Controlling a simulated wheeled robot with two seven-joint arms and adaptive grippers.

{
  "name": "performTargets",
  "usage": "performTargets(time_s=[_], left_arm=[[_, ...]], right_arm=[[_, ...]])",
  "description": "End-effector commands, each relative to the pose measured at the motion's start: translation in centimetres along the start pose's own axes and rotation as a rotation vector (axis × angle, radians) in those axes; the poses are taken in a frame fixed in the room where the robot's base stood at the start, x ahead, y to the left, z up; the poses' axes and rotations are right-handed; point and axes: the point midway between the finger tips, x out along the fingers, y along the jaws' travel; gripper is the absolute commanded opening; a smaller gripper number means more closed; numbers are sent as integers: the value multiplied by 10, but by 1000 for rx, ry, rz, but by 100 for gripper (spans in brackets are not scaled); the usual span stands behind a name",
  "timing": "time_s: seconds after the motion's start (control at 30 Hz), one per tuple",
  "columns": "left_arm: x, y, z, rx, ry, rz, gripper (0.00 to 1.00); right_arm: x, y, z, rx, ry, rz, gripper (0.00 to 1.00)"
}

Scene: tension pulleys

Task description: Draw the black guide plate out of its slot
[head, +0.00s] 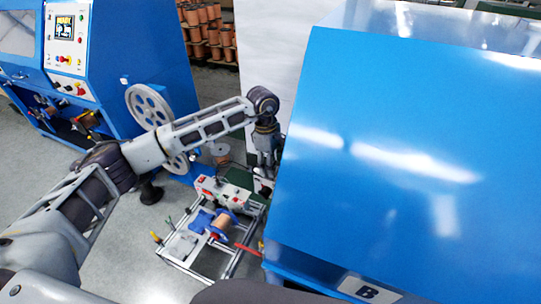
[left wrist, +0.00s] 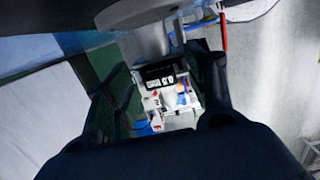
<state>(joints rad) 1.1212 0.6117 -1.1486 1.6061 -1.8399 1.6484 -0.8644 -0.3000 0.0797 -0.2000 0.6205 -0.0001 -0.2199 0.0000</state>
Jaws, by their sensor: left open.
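My left arm reaches in from the left in the head view, and its gripper (head: 265,178) hangs pointing down beside the blue cabinet, whose edge partly hides it. In the left wrist view the left gripper (left wrist: 167,75) is open, with one dark finger on each side. Between the fingers and beyond them is a small black plate-like piece (left wrist: 160,74) with white characters, on a pale machine part. It looks like the guide plate, but I cannot tell for sure, nor see its slot clearly. No contact with the fingers shows. My right gripper is not in view.
The large blue cabinet (head: 400,150) marked B fills the right side. A low aluminium frame (head: 180,245) with a copper spool (head: 221,224) stands on the floor. A blue machine (head: 115,60) with a grey wheel (head: 148,107) is at the left. Open floor (head: 120,260) lies at lower left.

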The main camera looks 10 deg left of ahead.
Motion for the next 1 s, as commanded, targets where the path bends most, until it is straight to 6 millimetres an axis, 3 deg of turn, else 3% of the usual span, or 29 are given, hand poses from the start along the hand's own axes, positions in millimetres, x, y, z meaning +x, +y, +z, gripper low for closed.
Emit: performTargets(time_s=[0.47, 0.83, 1.0], left_arm=[[7, 0, 0, 1, 0, 2, 54], [7, 0, 0, 0, 0, 2, 6], [6, 0, 0, 1, 0, 2, 6]], right_arm=[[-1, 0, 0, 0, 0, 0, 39], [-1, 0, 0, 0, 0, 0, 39], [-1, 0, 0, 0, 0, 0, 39]])
